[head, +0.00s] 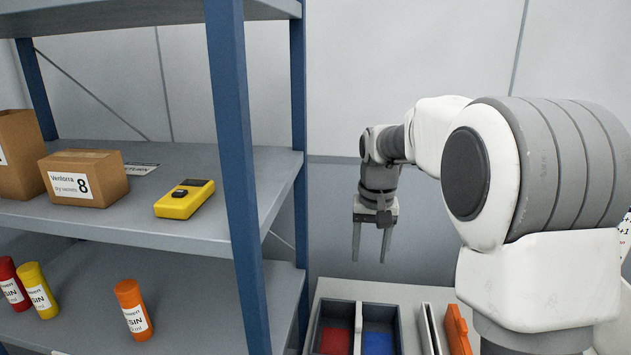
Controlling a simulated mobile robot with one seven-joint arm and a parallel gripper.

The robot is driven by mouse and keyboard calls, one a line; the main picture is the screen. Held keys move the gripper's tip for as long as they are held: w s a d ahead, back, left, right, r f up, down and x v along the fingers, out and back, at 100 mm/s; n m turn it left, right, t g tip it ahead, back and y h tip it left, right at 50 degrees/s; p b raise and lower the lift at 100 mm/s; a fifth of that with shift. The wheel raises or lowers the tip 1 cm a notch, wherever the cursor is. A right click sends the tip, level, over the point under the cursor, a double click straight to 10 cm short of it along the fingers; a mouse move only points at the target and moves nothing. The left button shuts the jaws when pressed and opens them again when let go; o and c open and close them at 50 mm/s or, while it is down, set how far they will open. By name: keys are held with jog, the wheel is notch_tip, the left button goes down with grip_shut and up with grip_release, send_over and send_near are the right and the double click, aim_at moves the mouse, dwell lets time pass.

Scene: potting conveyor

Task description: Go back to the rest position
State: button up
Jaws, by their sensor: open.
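My gripper (371,243) hangs fingers-down in the head view, to the right of the blue shelf post. Its two fingers are apart with nothing between them. It is above and behind a dark divided bin (341,308) on a light worktop, clear of it. My white and grey arm reaches in from the right side of the picture.
A shelf (160,234) on the left holds cardboard boxes (83,178) and a yellow device (185,199). Its lower level holds red, yellow and orange (133,309) cylinders. A blue post (240,180) stands left of my gripper. An orange item (457,330) stands right of the bin.

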jog(key=s+r+t, duration=0.1)
jog(key=s+r, duration=0.3)
jog(key=s, duration=0.3)
jog(key=s+r+t, duration=0.2)
jog(key=s+r, duration=0.1)
jog(key=s, duration=0.5)
jog(key=s+f+n+t, duration=0.1)
jog(key=s, duration=1)
jog(key=shift+s+f+n+t, duration=0.25)
jog(key=shift+f+n+t, duration=0.05)
jog(key=shift+n, duration=0.1)
jog(key=shift+s+f, duration=0.35)
jog(key=shift+s, duration=0.1)
jog(key=shift+c, duration=0.6)
